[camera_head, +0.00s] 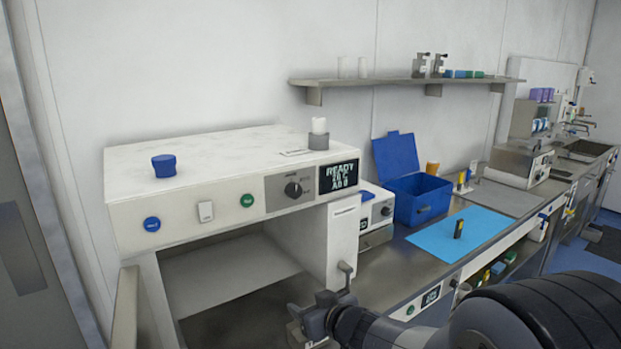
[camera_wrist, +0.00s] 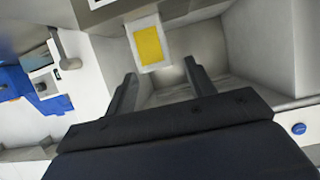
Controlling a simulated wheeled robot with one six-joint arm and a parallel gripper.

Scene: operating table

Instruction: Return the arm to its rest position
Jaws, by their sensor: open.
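My gripper (camera_wrist: 162,78) shows in the wrist view with two dark fingers spread apart and nothing between them. Beyond the fingers is a yellow panel in a pale frame (camera_wrist: 149,45), inside or in front of a grey recess; I cannot tell if anything touches it. In the head view my dark arm (camera_head: 375,328) reaches in from the lower right, its end in front of the opening of the white cabinet (camera_head: 230,222). The fingertips are hard to make out there.
A grey lever handle (camera_head: 345,272) stands close above the arm's end. A blue open-lidded box (camera_head: 422,200) and a light-blue mat (camera_head: 475,232) with a small dark-and-yellow item (camera_head: 459,229) lie on the steel counter to the right. A blue cup (camera_head: 164,166) stands on the cabinet top.

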